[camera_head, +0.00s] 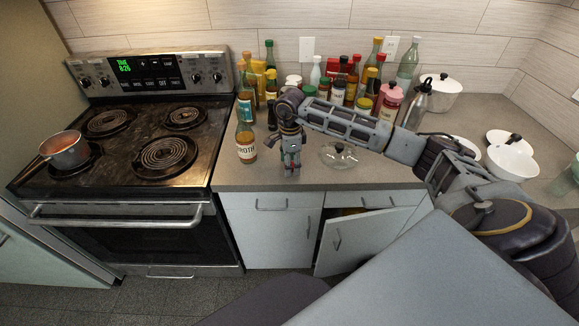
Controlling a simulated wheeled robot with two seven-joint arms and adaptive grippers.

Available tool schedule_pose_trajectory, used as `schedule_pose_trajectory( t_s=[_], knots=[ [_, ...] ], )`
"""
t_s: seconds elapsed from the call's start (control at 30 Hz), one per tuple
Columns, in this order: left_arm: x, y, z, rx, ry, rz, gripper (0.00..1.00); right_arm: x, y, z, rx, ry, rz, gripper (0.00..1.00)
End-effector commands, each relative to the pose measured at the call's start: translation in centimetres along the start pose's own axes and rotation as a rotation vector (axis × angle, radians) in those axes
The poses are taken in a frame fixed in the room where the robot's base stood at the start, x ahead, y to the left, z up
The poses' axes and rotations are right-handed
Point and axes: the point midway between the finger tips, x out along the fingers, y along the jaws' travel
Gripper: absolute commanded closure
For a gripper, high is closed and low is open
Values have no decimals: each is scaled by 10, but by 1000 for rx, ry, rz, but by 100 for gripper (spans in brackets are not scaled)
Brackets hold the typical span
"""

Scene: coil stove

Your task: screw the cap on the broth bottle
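The broth bottle (246,151), amber with a white label reading "BROTH", stands upright near the front edge of the counter, just right of the stove. Its neck overlaps another bottle behind it, and I cannot make out a cap on it. My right gripper (291,170) points down at the counter to the right of the broth bottle, apart from it. Small red and green bits show around its fingers; I cannot tell whether it holds anything. I cannot pick out a loose cap. My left gripper is out of view.
A glass lid (339,156) lies right of my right gripper. Several bottles and jars crowd the back of the counter, with a white pot (441,97) and bowls (513,162) further right. A saucepan (65,152) sits on the stove (140,140). A lower cabinet door (350,243) stands ajar.

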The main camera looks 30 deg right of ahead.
Motion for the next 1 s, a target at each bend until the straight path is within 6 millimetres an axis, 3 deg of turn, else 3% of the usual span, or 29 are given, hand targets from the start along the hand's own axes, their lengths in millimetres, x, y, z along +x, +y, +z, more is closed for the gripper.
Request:
schedule_pose_trajectory(
  t_s=[0.13,0.4,0.77,1.0],
  knots=[
    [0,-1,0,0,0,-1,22,0,0,0,0,0,0,46],
    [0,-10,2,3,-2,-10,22,0,0,0,0,0,-1,79],
    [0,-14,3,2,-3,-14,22,-1,0,0,0,0,-1,79],
    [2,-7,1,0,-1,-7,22,-12,-1,0,0,-2,-4,80]
  ],
)
